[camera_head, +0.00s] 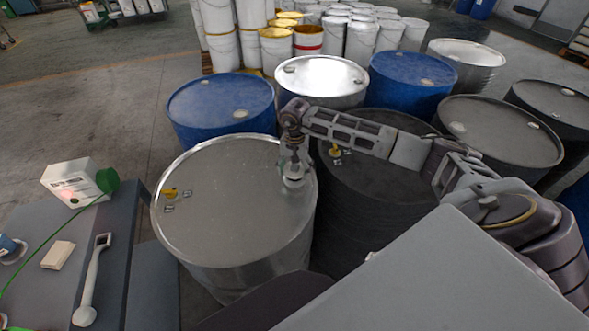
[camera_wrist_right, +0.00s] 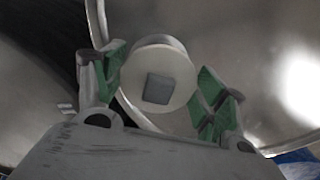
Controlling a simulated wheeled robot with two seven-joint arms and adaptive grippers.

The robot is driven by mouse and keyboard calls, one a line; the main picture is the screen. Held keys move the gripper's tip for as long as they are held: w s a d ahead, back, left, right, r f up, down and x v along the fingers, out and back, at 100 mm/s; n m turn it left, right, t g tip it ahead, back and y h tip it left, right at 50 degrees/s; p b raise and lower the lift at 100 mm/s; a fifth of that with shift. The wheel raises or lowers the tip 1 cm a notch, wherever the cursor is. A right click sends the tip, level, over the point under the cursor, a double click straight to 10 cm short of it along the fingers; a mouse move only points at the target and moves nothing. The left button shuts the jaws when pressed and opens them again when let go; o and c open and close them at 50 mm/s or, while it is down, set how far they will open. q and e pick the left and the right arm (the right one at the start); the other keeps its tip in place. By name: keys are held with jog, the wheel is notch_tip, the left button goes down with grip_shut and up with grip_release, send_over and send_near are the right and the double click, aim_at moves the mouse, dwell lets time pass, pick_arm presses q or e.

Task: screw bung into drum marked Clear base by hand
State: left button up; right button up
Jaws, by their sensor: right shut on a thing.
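My right gripper (camera_head: 293,165) reaches in from the right, pointing down over the right edge of the bare steel drum (camera_head: 215,220). It is shut on a pale round bung (camera_head: 292,182). In the right wrist view the bung (camera_wrist_right: 178,80) has a square recess in its face and sits between the green-padded fingers (camera_wrist_right: 160,88), with the drum's curved rim behind it. I cannot tell whether it touches the drum top or sits in an opening. No "Clear base" marking is readable. My left gripper is out of view.
A black drum (camera_head: 365,210) stands close on the right, under my right arm. Blue drums (camera_head: 220,103) and a shiny steel drum (camera_head: 322,80) stand behind.

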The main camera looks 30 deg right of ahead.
jog(key=shift+f+b, duration=0.1)
jog(key=shift+b, duration=0.25)
dwell(0.7)
jog(key=shift+f+b, duration=0.9)
jog(key=shift+f, duration=0.15)
dwell(0.5)
jog(key=o, duration=1.1)
jog(key=shift+r, duration=0.2)
jog(key=shift+r, duration=0.55)
notch_tip(320, 180, up, 10)
jog(key=shift+r, duration=0.25)
